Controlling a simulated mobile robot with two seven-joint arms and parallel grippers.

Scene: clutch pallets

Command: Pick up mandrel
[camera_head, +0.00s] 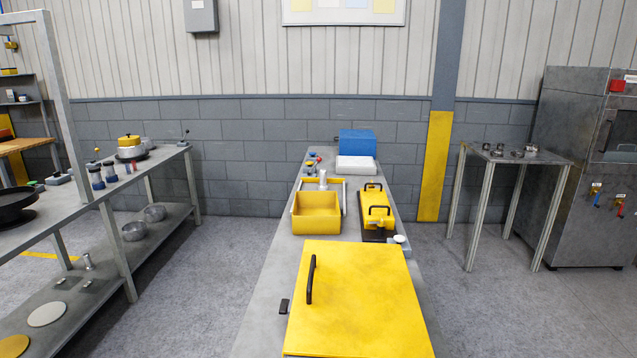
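I cannot tell for certain which thing is the mandrel. A small upright silver metal piece (323,180) stands behind the yellow open bin (316,222) on the long centre bench (262,318). Another small grey metal piece (87,262) stands on the lower shelf of the left bench. Small metal parts (516,152) lie on the small table (546,157) at the right. Neither of my grippers is in view, and nothing is seen held.
A large yellow lid with a black handle (358,300) covers the near centre bench. A grey machine (575,170) is at right. Floor is clear on both sides.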

